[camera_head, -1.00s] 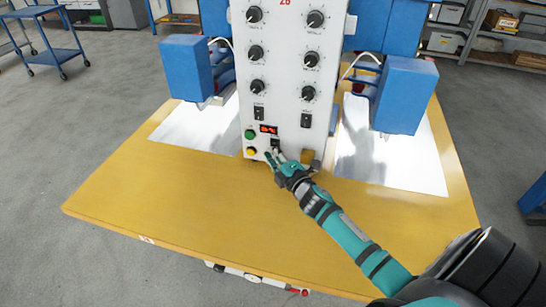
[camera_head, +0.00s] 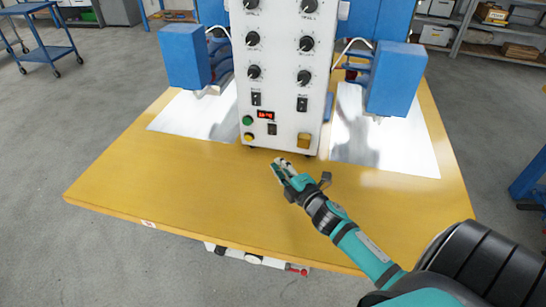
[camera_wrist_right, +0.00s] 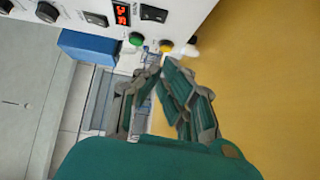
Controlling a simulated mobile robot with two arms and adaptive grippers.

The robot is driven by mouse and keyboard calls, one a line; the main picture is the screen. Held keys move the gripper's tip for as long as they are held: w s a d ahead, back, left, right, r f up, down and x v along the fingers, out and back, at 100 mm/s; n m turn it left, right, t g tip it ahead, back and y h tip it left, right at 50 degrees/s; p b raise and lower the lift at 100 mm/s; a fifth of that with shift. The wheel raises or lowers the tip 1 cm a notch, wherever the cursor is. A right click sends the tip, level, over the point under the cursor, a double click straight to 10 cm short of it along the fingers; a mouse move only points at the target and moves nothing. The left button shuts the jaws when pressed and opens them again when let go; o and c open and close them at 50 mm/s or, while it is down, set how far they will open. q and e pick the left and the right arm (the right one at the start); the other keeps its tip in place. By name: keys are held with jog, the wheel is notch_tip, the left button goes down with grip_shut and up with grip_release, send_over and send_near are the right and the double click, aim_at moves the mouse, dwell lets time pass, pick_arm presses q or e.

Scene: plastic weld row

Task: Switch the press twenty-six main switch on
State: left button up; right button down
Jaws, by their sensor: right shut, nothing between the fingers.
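The press control panel (camera_head: 277,95) stands upright at the back of the yellow table. Its black rocker switch (camera_head: 272,129), under the lit red display (camera_head: 265,114), also shows in the right wrist view (camera_wrist_right: 153,13) beside a small label that seems to read MAIN. The rocker's exact tilt is too small to tell. My right gripper (camera_head: 279,164) is shut and empty, in front of and below the rocker, apart from the panel. In the right wrist view its fingers (camera_wrist_right: 162,70) point towards the panel's lower edge. My left gripper is not in view.
A green button (camera_head: 247,120) and a yellow button (camera_head: 248,137) sit left of the rocker. A brass-coloured block (camera_head: 304,140) is at its right. Two more rockers (camera_head: 256,99) (camera_head: 302,104) and several knobs are above. The yellow table (camera_head: 180,190) is clear in front.

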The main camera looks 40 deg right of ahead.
jog(key=shift+s+a+f, duration=0.1)
jog(key=shift+s, duration=1.05)
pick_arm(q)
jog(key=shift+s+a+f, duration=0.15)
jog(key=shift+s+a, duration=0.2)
